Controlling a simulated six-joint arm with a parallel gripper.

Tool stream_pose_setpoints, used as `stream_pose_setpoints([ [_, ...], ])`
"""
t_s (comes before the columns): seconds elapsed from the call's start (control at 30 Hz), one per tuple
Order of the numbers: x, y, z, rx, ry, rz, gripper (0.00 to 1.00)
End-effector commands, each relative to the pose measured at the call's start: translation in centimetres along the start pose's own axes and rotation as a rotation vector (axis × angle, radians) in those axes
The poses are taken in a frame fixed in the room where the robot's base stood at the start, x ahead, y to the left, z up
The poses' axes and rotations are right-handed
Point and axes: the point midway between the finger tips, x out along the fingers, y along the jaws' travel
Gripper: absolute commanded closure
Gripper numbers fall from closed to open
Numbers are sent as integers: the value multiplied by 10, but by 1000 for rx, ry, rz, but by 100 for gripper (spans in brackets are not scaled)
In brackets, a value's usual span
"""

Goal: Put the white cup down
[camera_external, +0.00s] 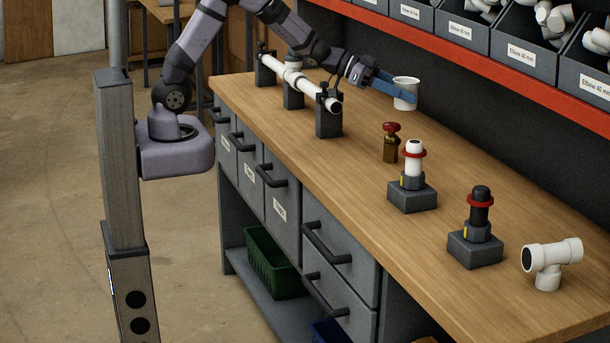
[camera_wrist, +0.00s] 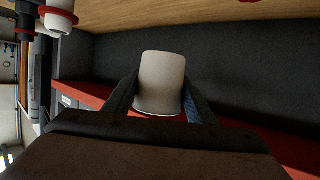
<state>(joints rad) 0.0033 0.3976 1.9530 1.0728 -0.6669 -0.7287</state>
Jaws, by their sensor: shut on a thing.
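The white cup (camera_external: 406,92) is upright between the fingers of my gripper (camera_external: 384,86) near the back of the wooden workbench (camera_external: 350,160). My gripper is shut on it, with blue finger pads against its sides. In the external view the cup appears held above the bench top; the exact gap underneath is hard to tell. In the wrist view the cup (camera_wrist: 161,82) sits between both fingers (camera_wrist: 160,95), its far end free.
A brass valve with a red handle (camera_external: 391,143) stands close in front of the cup. White (camera_external: 412,165) and black (camera_external: 480,210) fittings on grey blocks and a white tee (camera_external: 549,263) stand to the right. A white pipe on grey supports (camera_external: 300,80) lies left. Labelled bins (camera_external: 465,30) line the red-edged shelf behind.

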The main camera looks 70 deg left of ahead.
Motion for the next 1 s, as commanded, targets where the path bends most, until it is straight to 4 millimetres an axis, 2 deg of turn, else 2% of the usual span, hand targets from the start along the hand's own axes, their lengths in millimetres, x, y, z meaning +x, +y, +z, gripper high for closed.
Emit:
stream_pose_setpoints([
  [0.2, -8, -54, 5, -86, -2, -231, 70],
  [0.47, -23, -100, 23, -158, -3, -432, 70],
  [0.67, -38, -130, 44, -213, -3, -582, 71],
  [1.0, -73, -173, 97, -303, -5, -837, 71],
])
